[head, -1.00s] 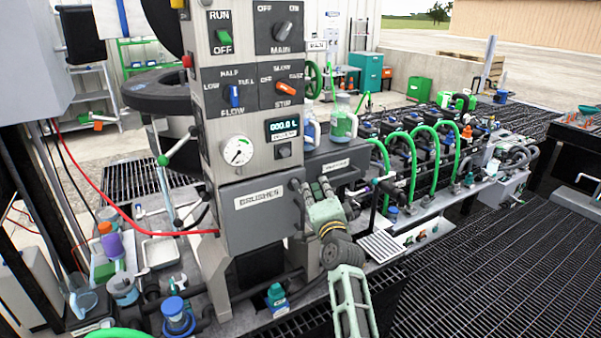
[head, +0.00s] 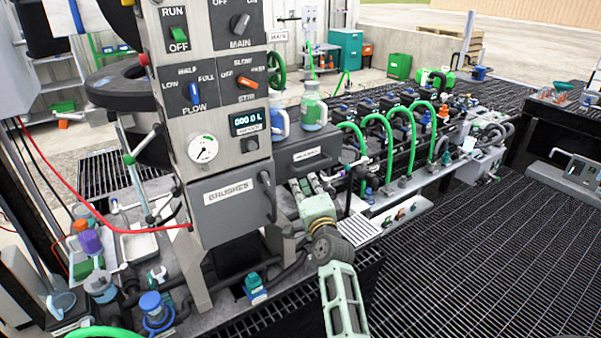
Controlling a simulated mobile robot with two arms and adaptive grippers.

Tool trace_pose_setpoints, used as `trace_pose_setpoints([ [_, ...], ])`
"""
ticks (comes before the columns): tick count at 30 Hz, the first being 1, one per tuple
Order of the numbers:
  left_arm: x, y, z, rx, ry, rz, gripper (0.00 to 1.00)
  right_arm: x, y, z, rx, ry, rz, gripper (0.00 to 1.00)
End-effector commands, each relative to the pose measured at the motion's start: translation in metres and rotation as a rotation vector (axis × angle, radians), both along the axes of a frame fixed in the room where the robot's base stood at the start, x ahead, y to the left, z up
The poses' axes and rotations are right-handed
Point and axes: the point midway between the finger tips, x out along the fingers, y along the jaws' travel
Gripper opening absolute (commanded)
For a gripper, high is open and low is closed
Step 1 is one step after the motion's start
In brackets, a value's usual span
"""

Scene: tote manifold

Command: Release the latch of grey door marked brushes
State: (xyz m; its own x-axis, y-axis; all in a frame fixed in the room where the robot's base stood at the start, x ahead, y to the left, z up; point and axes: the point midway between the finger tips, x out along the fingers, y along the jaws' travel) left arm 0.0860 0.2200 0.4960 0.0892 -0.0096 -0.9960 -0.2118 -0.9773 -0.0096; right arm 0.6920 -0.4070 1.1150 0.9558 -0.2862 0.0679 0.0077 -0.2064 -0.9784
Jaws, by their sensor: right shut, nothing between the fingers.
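The grey door marked BRUSHES (head: 222,215) is on the lower front of the grey control column, left of centre. It looks closed. A dark upright handle (head: 267,196) stands at its right edge; I cannot make out the latch's exact position. My right gripper (head: 304,186) is just right of the handle, pointing away from me, with a visible gap to it. Its fingers are together and hold nothing. My left gripper is not in view.
A grey box with a labelled front (head: 306,156) sits just beyond my right gripper. Green hoses (head: 388,140) arch over dark units to the right. A red cable (head: 110,222) runs to the column's left side. Dark grating (head: 460,260) at the right is clear.

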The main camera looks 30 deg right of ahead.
Motion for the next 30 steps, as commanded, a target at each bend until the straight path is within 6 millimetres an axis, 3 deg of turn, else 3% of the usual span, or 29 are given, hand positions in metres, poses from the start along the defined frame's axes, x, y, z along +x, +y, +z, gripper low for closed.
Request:
trace_pose_setpoints([
  [3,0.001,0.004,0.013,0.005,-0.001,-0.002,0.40,-0.023,0.008,0.000,0.001,0.003,0.001,0.00],
  [10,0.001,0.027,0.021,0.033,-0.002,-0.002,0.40,-0.050,0.016,-0.004,0.001,0.001,0.002,0.00],
  [14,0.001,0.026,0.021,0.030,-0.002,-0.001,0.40,-0.054,0.017,-0.004,0.001,0.000,0.001,0.00],
  [21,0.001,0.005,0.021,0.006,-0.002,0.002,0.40,-0.054,0.017,-0.004,0.001,-0.001,0.001,0.00],
  [30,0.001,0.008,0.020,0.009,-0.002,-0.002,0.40,-0.054,0.018,-0.006,0.000,0.003,0.002,0.00],
])
